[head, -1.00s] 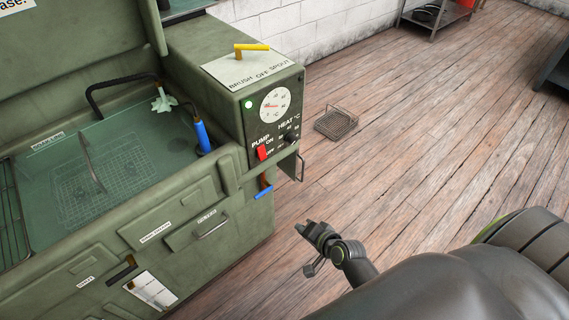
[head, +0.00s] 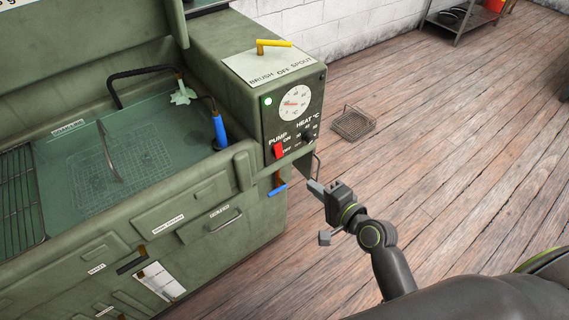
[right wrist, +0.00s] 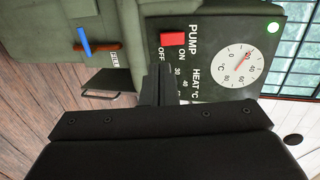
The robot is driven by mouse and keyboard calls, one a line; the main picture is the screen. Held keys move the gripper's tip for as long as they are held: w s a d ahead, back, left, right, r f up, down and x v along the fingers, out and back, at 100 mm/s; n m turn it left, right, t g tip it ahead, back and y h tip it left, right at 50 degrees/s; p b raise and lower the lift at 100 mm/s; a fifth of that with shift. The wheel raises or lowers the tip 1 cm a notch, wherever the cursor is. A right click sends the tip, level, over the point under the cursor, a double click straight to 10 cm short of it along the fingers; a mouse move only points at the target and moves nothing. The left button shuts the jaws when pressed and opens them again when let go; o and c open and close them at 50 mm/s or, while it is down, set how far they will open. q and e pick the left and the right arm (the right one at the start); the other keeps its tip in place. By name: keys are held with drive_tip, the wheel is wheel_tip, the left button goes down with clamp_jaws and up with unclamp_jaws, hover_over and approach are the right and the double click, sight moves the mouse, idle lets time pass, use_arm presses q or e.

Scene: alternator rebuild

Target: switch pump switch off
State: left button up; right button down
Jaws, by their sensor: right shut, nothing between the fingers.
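The pump switch (head: 278,150) is a red rocker on the dark control panel (head: 312,108) at the end of the green washer cabinet, with ON marked above OFF. It also shows in the right wrist view as a red block (right wrist: 173,39) beside the words PUMP, ON and OFF. I cannot tell for sure which way it is tipped. My right gripper (head: 316,187) is shut and empty, below and to the right of the switch, apart from it. In the right wrist view its fingers (right wrist: 158,84) point toward the panel near the OFF mark. My left gripper is out of view.
A heat knob (head: 308,137) sits right of the switch, below a dial (head: 295,103) and a lit lamp (head: 267,101). A blue-handled lever (head: 278,190) hangs below. A yellow handle (head: 272,44) tops the cabinet. A wire basket (head: 353,123) lies on the floor.

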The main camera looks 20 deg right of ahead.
sight(278, 150)
drive_tip(key=x, duration=1.3)
drive_tip(key=shift+w, duration=0.3)
drive_tip(key=shift+a+f, duration=0.1)
drive_tip(key=shift+f, duration=0.05)
drive_tip(key=shift+f+b, duration=0.15)
drive_tip(key=shift+b, duration=0.75)
drive_tip(key=shift+t, duration=0.3)
